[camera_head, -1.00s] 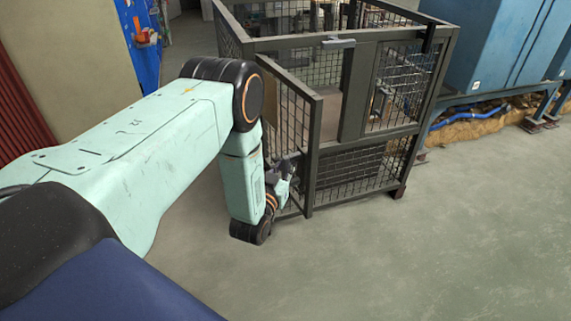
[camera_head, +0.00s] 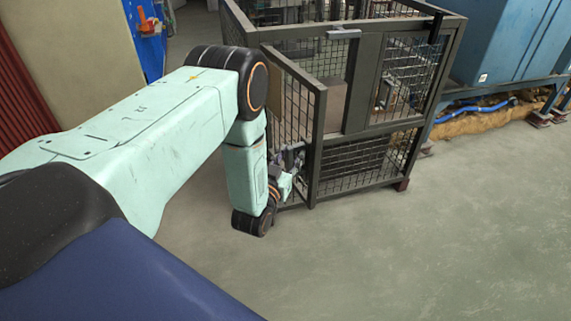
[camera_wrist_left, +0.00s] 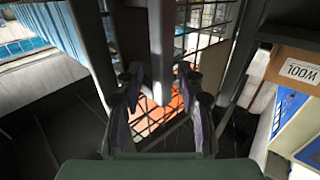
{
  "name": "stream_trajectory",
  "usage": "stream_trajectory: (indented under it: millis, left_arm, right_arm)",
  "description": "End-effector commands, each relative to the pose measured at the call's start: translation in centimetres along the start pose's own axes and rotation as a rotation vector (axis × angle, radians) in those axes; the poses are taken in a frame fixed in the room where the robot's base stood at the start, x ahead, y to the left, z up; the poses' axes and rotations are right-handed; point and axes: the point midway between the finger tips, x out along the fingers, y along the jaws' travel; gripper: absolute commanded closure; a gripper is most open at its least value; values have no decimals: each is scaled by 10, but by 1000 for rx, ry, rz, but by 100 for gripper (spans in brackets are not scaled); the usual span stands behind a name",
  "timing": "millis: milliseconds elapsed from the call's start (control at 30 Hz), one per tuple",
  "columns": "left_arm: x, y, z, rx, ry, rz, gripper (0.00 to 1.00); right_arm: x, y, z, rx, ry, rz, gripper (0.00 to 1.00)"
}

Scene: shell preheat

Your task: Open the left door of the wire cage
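The wire cage (camera_head: 362,136) is a dark metal frame with mesh panels, standing ahead of me. Its left door (camera_head: 318,140) is a mesh panel in a dark frame, standing ajar and angled out from the front. My left gripper (camera_head: 290,160) is low at this door, on its left side, partly hidden by my wrist. In the left wrist view its two fingers (camera_wrist_left: 160,85) are apart, with an upright dark bar (camera_wrist_left: 160,45) between or just beyond them. I cannot tell whether they touch it. My right gripper is in neither view.
A cardboard box (camera_wrist_left: 297,68) marked WOOL shows at the right of the left wrist view. Blue cabinets (camera_head: 505,40) on a stand are behind the cage at the right. The grey floor (camera_head: 450,240) in front and to the right is clear.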

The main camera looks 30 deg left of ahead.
Motion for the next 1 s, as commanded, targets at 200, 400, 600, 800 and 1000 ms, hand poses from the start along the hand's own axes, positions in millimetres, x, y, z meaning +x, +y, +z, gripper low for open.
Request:
stream_trajectory:
  millis: [200, 400, 600, 800, 1000]
  left_arm:
    - [-36, 0, 2, -1, -7, -1, 62]
    - [-77, 0, 2, 0, -7, 0, 62]
    - [-106, 0, 2, -1, -7, 2, 62]
    - [-116, 0, 1, -1, -4, 2, 62]
    - [-117, 0, 1, -1, -3, 2, 62]
  right_arm:
    - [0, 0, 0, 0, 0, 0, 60]
    - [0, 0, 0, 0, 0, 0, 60]
    - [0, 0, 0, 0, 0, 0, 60]
    - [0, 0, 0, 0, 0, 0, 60]
    - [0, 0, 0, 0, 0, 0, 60]
